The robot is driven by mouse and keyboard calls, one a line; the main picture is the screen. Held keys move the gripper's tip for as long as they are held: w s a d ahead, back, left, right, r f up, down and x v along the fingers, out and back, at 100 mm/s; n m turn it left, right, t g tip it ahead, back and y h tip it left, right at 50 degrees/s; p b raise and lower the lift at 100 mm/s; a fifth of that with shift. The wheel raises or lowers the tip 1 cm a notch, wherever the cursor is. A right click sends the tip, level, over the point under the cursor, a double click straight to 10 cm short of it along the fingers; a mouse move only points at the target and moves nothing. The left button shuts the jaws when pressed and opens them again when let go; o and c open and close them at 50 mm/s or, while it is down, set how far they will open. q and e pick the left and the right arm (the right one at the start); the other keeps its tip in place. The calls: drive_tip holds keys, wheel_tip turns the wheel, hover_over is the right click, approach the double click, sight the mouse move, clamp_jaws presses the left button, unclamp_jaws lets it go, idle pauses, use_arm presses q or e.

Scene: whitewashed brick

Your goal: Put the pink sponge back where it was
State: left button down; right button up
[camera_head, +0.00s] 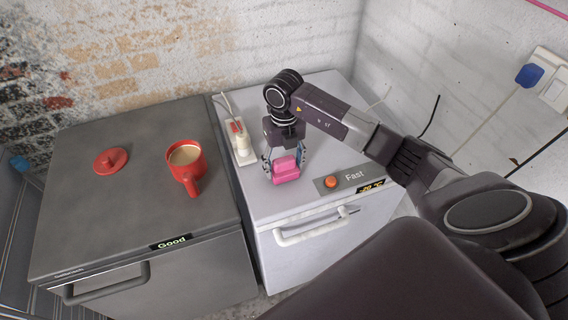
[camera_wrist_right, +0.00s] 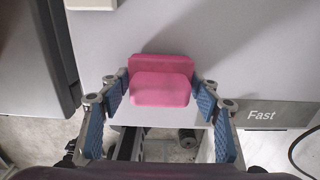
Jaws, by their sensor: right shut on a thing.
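The pink sponge (camera_head: 285,169) is at the white cabinet's top (camera_head: 322,142), near its middle. My right gripper (camera_head: 284,158) points down over it with a finger on each side and is shut on it. In the right wrist view the sponge (camera_wrist_right: 160,82) sits between the blue-padded fingers (camera_wrist_right: 160,100), over the pale cabinet surface. I cannot tell whether the sponge touches the surface. My left gripper is not in view.
A red mug (camera_head: 186,165) and a red lid (camera_head: 111,160) are on the grey cabinet (camera_head: 75,210) at left. A power strip (camera_head: 240,143) lies left of the sponge. A red-orange button (camera_head: 331,182) marked "Fast" is at the white cabinet's front.

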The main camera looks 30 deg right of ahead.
sight(284, 159)
drive_tip(key=shift+f, duration=0.2)
drive_tip(key=o, duration=1.1)
drive_tip(key=shift+r, duration=0.6)
wheel_tip(284, 159, up, 10)
drive_tip(key=b, duration=0.3)
drive_tip(key=shift+f, duration=0.15)
drive_tip(key=shift+r, duration=0.75)
